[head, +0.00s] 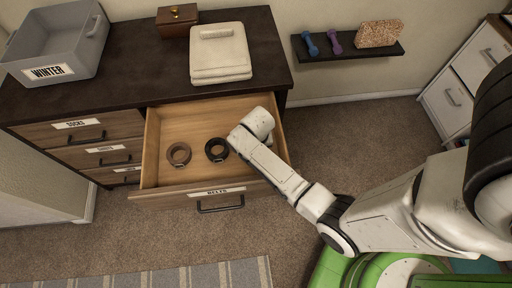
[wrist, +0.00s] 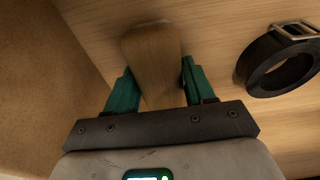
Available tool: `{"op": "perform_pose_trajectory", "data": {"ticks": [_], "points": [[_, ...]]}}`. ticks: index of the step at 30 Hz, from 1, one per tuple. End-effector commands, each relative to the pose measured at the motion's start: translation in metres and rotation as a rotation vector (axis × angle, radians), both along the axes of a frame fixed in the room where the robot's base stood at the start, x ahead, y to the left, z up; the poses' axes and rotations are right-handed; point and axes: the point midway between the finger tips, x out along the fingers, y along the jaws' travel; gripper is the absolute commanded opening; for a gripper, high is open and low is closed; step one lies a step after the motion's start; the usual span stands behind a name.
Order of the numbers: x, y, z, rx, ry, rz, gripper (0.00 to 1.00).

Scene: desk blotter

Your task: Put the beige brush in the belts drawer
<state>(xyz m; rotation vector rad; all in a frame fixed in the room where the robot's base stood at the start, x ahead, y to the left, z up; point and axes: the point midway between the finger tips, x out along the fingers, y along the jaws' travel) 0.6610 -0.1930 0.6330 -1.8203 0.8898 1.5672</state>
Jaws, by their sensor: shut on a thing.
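The beige brush (wrist: 152,45), a wooden-looking flat piece, sits between the two teal fingers of my gripper (wrist: 157,75) in the wrist view. My gripper is shut on it. The open belts drawer (head: 190,115) is in the middle of the head view, its front labelled BELTS. My arm's end is over the right part of the drawer and hides the fingers and brush there. The light wood of the drawer shows beyond the brush in the wrist view. I cannot tell whether the brush touches the drawer bottom.
A brown coiled belt (head: 179,154) and a black coiled belt (head: 216,150) lie in the drawer; the black one also shows right of the brush in the wrist view (wrist: 282,65).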

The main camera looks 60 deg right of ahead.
Motion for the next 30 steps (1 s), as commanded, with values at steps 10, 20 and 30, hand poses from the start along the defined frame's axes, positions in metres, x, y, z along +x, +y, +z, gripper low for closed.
{"op": "perform_pose_trajectory", "data": {"ticks": [10, 20, 30], "points": [[0.0005, -0.0001, -0.0033, -0.001, -0.002, 0.000, 0.25], [0.0002, -0.0001, -0.0050, -0.001, 0.000, 0.001, 0.76], [0.0003, 0.0000, 0.0000, -0.001, -0.002, 0.001, 0.79]]}}
